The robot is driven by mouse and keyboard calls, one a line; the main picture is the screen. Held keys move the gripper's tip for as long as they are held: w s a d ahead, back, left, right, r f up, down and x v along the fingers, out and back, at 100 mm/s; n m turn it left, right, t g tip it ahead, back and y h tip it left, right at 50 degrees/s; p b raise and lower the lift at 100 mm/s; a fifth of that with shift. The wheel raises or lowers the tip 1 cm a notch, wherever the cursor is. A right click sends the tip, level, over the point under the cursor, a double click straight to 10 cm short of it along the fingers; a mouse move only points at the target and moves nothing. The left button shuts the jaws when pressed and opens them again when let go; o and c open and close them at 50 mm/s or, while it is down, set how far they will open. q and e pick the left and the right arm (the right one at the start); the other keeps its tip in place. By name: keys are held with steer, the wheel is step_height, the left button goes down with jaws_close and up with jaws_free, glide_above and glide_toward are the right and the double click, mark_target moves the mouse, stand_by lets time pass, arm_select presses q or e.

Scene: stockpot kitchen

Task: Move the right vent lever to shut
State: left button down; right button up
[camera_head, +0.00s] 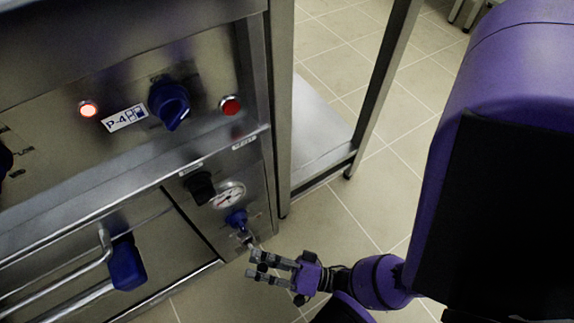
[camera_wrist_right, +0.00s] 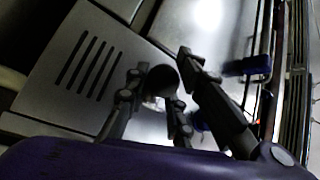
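No part in view is clearly marked as the right vent lever. In the wrist view, a dark rounded knob (camera_wrist_right: 161,80) shows beyond the fingers beside a slotted metal plate (camera_wrist_right: 88,65); I cannot tell if it is the lever's end. My right gripper (camera_head: 272,268) is at the lower middle of the head view, fingers pointing left toward the oven's lower right corner. Its fingers also show in the wrist view (camera_wrist_right: 170,95), spread, with nothing seen gripped. Whether they touch the knob is unclear. My left gripper is not in view.
The oven's front panel carries a blue knob (camera_head: 170,103), a gauge (camera_head: 229,196), a black knob (camera_head: 200,187) and a small blue fitting (camera_head: 237,217) near my fingers. A blue-ended door handle (camera_head: 126,264) sticks out. A steel stand (camera_head: 322,140) is behind; the tiled floor is clear.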

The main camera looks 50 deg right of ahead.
jaws_close()
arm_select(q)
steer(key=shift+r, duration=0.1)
arm_select(e)
steer(key=shift+r, duration=0.1)
